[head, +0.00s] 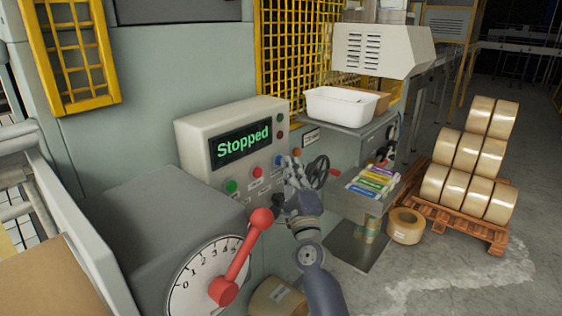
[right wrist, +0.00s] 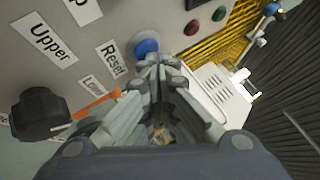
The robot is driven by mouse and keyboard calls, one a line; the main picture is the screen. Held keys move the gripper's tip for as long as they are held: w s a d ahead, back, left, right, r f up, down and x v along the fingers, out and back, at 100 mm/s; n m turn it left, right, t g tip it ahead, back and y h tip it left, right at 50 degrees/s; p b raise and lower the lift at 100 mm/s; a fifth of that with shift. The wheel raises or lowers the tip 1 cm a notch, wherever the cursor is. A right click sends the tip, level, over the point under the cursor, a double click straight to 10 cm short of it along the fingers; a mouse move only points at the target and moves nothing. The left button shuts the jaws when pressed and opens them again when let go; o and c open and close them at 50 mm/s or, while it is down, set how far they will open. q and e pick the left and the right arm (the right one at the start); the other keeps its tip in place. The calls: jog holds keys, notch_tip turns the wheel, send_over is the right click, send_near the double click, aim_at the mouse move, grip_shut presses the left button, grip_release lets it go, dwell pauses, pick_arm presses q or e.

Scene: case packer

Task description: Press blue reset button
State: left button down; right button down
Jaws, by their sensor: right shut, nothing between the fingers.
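The blue reset button (head: 278,160) sits at the lower right of the control panel (head: 186,137), whose screen (head: 240,144) reads "Stopped" in green. My right gripper (head: 292,165) is right beside the button in the head view. In the right wrist view the blue button (right wrist: 146,47) has a pale ring and a "Reset" label (right wrist: 111,59) next to it. The shut, empty fingertips of my right gripper (right wrist: 158,62) overlap the button's lower edge. I cannot tell whether they touch it. My left gripper is not in view.
A green button (head: 232,186) and a red button (head: 257,171) sit left of the blue one. A red lever (head: 244,252) on a dial stands in front. A black handwheel (head: 316,172) is close on the right. A black knob (right wrist: 41,110) shows in the wrist view.

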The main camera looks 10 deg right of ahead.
jog(key=shift+s+d, duration=0.4)
jog(key=shift+s, duration=0.2)
jog(key=s+d, duration=0.1)
jog(key=s, duration=0.1)
jog(key=s+d+p, duration=0.1)
jog(key=s+d, duration=0.1)
jog(key=shift+p, duration=0.3)
dwell(0.4)
